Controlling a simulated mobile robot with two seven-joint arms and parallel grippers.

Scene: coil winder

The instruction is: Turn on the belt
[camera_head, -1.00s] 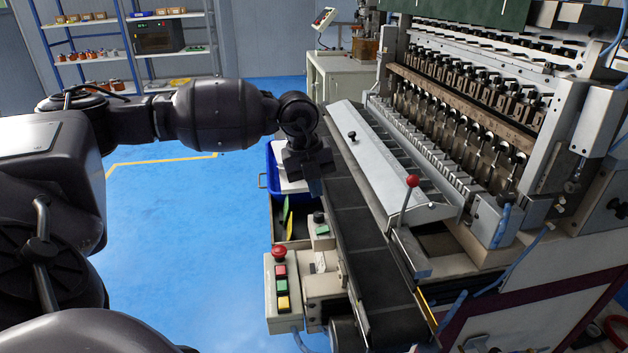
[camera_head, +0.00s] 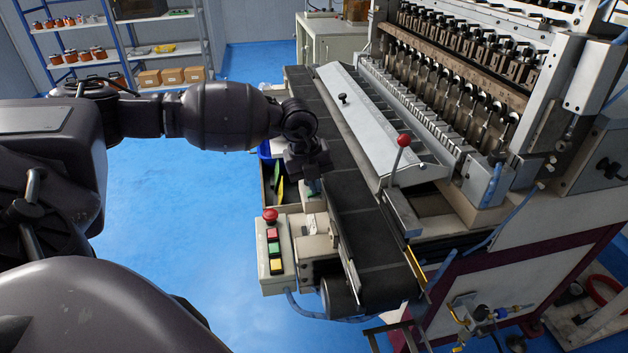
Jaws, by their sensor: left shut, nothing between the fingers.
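The belt (camera_head: 368,222) is a dark conveyor running along the front of the coil winder. A control box (camera_head: 263,268) stands at its near left side. My left gripper (camera_head: 314,187) is shut and empty, pointing down beside the belt's left edge, above and beyond the control box. My right gripper is out of view.
A metal guard (camera_head: 375,130) and a red-knobbed lever (camera_head: 403,140) stand right of the belt. A blue bin (camera_head: 264,150) is partly hidden behind my arm. Shelves stand at the back left. The blue floor left of the control box is clear.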

